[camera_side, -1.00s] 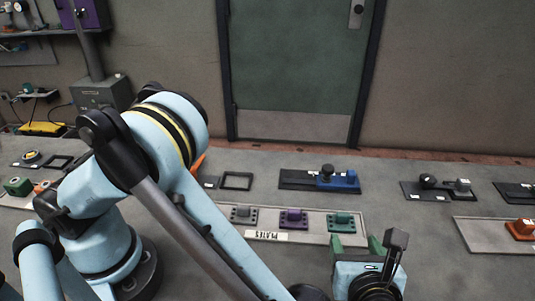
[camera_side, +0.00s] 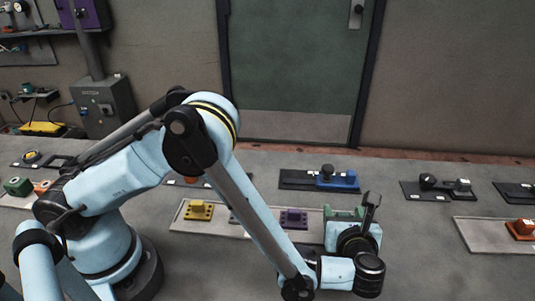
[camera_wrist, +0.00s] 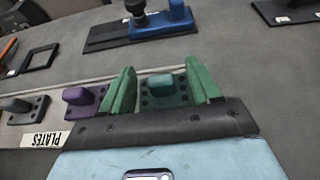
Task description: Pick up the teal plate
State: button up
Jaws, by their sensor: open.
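The teal plate (camera_wrist: 164,90), a dark green base with holes and a raised teal block, lies on the tray in the wrist view. My gripper (camera_wrist: 161,76) is open, with one green finger on each side of the plate's block. The block looks free of both fingers, with a gap at each side. The wrist view does not show clearly how far above the plate the fingertips are. In the side view my gripper (camera_side: 344,213) is low over the right part of the tray and hides most or all of the teal plate.
The purple plate (camera_wrist: 86,97) sits just left of the teal one, with a grey plate (camera_wrist: 22,108) further left. A yellow plate (camera_side: 199,210) is at the left end of the pale tray (camera_side: 213,228). A blue fixture (camera_wrist: 172,22) on a black base stands behind.

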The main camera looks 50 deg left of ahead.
grip_shut()
dwell(0.3)
jog(key=shift+r, duration=0.1)
